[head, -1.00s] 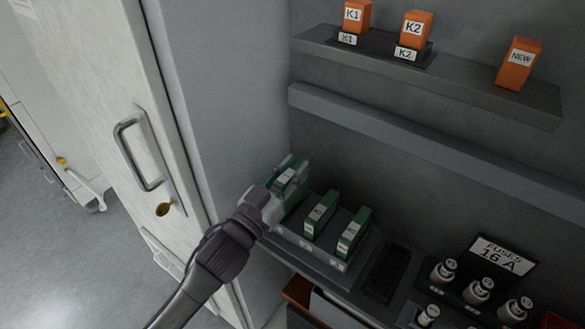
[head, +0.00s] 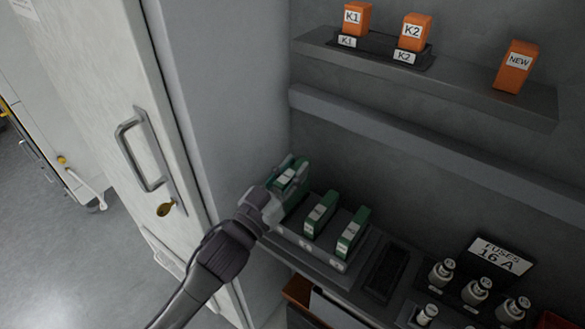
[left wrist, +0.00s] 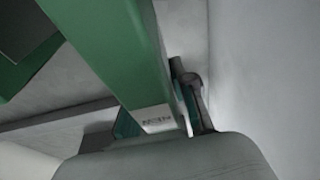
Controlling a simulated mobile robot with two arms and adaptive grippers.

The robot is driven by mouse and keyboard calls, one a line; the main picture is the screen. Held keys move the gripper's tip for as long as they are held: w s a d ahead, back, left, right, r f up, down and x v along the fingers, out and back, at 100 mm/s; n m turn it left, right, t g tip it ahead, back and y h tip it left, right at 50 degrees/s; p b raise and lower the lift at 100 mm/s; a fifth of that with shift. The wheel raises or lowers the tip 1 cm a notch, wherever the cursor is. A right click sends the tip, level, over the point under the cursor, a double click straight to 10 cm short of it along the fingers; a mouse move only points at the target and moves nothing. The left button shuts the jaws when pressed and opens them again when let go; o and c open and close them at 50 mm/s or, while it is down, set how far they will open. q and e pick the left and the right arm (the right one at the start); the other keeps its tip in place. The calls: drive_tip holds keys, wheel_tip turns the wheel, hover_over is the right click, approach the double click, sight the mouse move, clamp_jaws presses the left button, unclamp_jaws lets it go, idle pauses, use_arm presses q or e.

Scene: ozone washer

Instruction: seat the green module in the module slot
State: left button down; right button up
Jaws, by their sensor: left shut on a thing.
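My left gripper (head: 280,191) is shut on a green module (head: 291,176) with a white label. It holds the module at the left end of the grey module rack (head: 330,263). Two other green modules, one in the middle (head: 321,214) and one at the right (head: 352,234), stand in the rack beside it. In the left wrist view a green module (left wrist: 115,50) with a pale label near its lower end crosses the middle. The module's lower end and the slot are hidden in the head view, so I cannot tell whether it is seated. My right gripper is not in view.
A grey cabinet wall stands close left of the gripper, with the open door (head: 110,100) further left. Fuses (head: 477,291) and a 16 A sign (head: 501,256) are at the lower right. Orange relays (head: 414,32) stand on the shelf above.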

use_arm(q)
drive_tip(key=shift+f+b, duration=2)
drive_tip(key=shift+f, duration=0.8)
drive_tip(key=c, duration=0.9)
unclamp_jaws()
drive_tip(key=v, duration=1.2)
